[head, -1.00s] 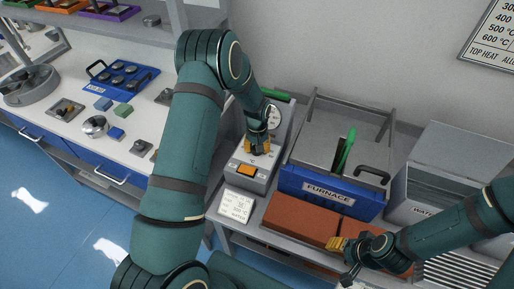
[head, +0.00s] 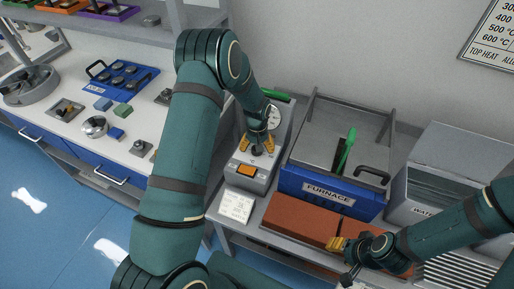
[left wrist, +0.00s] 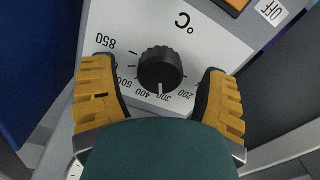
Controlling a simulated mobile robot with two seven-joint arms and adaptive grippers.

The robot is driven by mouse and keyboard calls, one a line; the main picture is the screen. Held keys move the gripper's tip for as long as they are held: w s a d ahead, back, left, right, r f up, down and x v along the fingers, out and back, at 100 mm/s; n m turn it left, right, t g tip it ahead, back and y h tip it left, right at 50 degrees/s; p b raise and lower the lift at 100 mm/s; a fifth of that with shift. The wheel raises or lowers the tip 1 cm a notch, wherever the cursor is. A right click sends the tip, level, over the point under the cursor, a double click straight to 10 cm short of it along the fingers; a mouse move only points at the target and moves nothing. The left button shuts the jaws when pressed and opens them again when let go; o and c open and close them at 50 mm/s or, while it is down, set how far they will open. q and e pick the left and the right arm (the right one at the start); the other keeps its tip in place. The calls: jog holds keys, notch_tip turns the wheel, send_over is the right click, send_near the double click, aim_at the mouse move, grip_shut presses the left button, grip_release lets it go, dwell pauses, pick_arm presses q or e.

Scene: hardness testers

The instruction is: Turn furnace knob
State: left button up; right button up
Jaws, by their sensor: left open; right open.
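The furnace knob (left wrist: 160,68) is black and ribbed, on a pale panel with a temperature scale, in the left wrist view. Its white pointer line is near the 300 mark. The knob also shows small and dark in the head view (head: 256,151), on the grey control box (head: 246,176). My left gripper (left wrist: 160,100) is open, with one yellow-padded finger on each side of the knob and a gap to it on both sides. In the head view it is over the control box (head: 257,146). My right gripper (head: 341,245) is open near the bricks.
The blue-fronted furnace (head: 320,193) stands right of the control box, with a green-handled tool (head: 347,145) on top. Reddish bricks (head: 295,218) lie in front. A grey water container (head: 435,185) is at right.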

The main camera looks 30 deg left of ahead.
pick_arm(q)
notch_tip(320, 180, up, 12)
dwell(0.4)
jog(key=shift+s+f, duration=0.1)
jog(key=shift+f, duration=0.1)
pick_arm(e)
jog(key=shift+s, duration=0.1)
